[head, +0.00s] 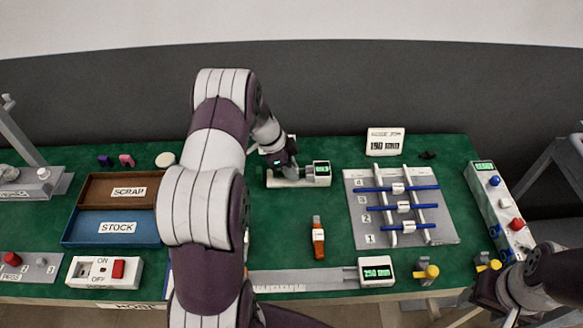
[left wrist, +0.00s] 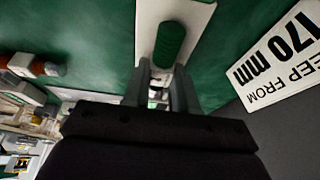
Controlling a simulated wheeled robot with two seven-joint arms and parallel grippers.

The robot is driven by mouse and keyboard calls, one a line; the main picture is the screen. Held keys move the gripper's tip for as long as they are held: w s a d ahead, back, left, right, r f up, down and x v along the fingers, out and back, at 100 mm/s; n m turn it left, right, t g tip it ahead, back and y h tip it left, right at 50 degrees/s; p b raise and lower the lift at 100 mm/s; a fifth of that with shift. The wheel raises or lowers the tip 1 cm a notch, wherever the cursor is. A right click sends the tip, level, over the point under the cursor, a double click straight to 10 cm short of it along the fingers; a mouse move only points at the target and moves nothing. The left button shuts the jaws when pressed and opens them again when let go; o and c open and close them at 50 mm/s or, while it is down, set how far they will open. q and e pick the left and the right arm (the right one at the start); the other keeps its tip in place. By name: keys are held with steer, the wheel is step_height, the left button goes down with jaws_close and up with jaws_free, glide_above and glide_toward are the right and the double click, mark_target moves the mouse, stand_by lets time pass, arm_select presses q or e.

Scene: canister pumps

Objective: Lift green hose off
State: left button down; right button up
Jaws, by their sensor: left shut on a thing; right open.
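The green hose (left wrist: 169,45) shows in the left wrist view as a short, ribbed dark green cylinder over a white base. My left gripper (left wrist: 160,82) is shut on it, a finger on either side. In the head view my left gripper (head: 284,168) points down at the white base of a small device with a display (head: 321,172) at the back middle of the bench. The hose is hidden there behind the gripper. I cannot tell whether it touches the base. My right gripper (head: 487,290) is open, low at the right front, partly hidden by its arm.
Blue rods lie across a grey numbered board (head: 363,228) at right. An orange object (head: 318,238) lies mid-bench. Brown scrap and blue stock trays (head: 72,226) are at left. A ruler with display (head: 376,271) and yellow knob (head: 427,272) line the front.

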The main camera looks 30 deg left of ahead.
arm_select(q)
steer(key=shift+s+a+f+b, duration=0.1)
steer(key=shift+s+a+b, duration=0.35)
steer(key=shift+a, duration=0.3)
steer(key=shift+s+a+b, duration=0.25)
steer(key=shift+s+a, duration=0.25)
steer(key=shift+a, duration=0.2)
steer(key=shift+w+r+p, duration=0.1)
steer(key=shift+r+p, duration=1.3)
steer(key=shift+r, duration=1.65)
